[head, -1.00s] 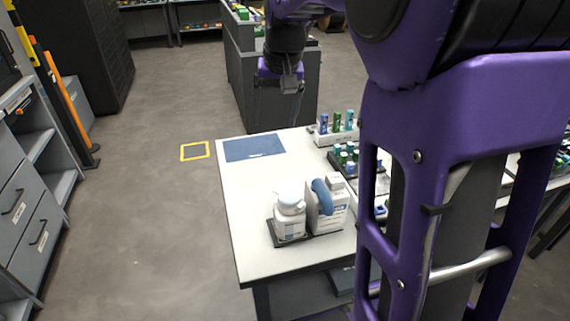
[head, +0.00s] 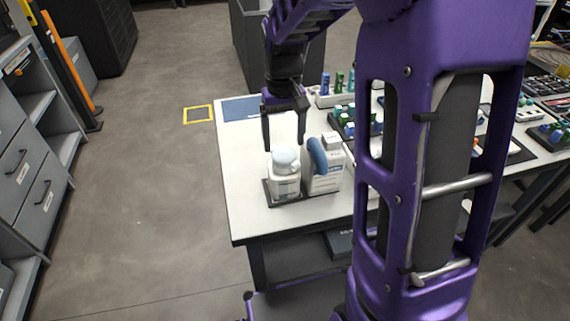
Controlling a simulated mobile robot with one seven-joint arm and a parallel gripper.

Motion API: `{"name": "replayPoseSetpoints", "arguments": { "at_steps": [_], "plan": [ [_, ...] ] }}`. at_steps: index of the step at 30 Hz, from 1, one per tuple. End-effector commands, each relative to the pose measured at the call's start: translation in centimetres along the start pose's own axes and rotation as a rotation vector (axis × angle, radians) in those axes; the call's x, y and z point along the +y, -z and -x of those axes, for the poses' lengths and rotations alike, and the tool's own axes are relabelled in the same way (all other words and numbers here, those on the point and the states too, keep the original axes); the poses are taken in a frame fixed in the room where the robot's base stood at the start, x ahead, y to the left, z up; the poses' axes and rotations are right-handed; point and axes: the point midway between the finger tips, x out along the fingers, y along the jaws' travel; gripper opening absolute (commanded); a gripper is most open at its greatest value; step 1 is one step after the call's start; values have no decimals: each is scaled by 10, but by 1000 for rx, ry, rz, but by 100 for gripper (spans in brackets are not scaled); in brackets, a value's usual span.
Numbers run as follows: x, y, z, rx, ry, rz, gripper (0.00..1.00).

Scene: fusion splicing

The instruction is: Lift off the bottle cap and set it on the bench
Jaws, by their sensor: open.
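A white bottle with a label (head: 286,184) stands upright in a dark tray on the bench. Its pale blue-white rounded cap (head: 285,158) sits on top. In the picture the fingertips are near the height of the cap, one to each side. I cannot tell whether they touch it or stand behind it. The white bench top (head: 240,200) is bare to the left of the bottle.
A blue mat (head: 240,109) lies at the bench's far left. Racks of small green and blue-capped vials (head: 340,90) stand behind.

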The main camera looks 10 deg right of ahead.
Motion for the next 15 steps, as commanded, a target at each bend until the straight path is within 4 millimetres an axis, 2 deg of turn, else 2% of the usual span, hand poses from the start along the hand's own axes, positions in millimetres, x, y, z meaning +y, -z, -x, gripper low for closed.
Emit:
{"name": "replayPoseSetpoints", "arguments": {
  "at_steps": [7,15],
  "plan": [
    [0,1,-19,-1,0,-1,82],
    [2,6,-57,-2,0,-1,82]
  ]
}}
